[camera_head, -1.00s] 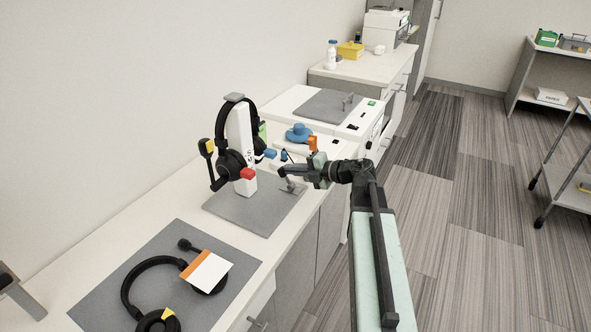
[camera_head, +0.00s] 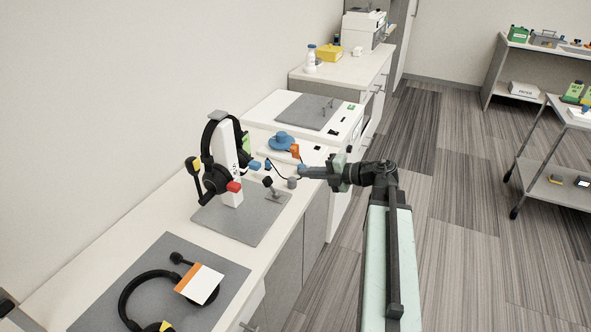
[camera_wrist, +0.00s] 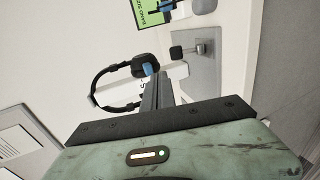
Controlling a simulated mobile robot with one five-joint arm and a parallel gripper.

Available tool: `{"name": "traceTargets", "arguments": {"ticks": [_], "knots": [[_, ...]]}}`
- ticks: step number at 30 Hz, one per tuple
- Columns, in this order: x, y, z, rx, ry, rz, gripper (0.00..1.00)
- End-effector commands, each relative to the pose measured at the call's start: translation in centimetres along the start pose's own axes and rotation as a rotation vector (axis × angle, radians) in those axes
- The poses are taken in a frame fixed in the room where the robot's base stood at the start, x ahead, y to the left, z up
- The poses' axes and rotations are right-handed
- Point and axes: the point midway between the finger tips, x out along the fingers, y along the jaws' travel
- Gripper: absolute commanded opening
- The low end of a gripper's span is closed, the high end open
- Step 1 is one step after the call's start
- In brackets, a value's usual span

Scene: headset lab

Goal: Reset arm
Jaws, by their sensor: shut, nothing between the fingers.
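My gripper (camera_head: 306,172) is shut and empty. In the head view it reaches left from my arm, at the front edge of the counter, to the right of a headset stand. In the wrist view the closed fingers (camera_wrist: 157,92) point up the picture toward the headset. The black headset (camera_head: 214,178) hangs on a white upright stand (camera_head: 230,160) and carries red, blue and yellow parts. It also shows in the wrist view (camera_wrist: 104,82). The gripper looks apart from it.
A second headset (camera_head: 128,296) with a white and orange card (camera_head: 199,284) lies on a grey mat (camera_head: 160,260) at front left. A blue object (camera_head: 282,141) sits behind the gripper. A cart (camera_head: 548,170) stands right. The floor between is clear.

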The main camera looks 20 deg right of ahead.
Motion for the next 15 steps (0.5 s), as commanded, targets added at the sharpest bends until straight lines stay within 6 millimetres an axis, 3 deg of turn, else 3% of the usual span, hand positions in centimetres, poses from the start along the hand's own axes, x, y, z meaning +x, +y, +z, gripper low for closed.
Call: {"name": "traceTargets", "arguments": {"ticks": [15], "knots": [[-0.73,0.1,0.04,0.0,-0.001,0.0,0.0]]}}
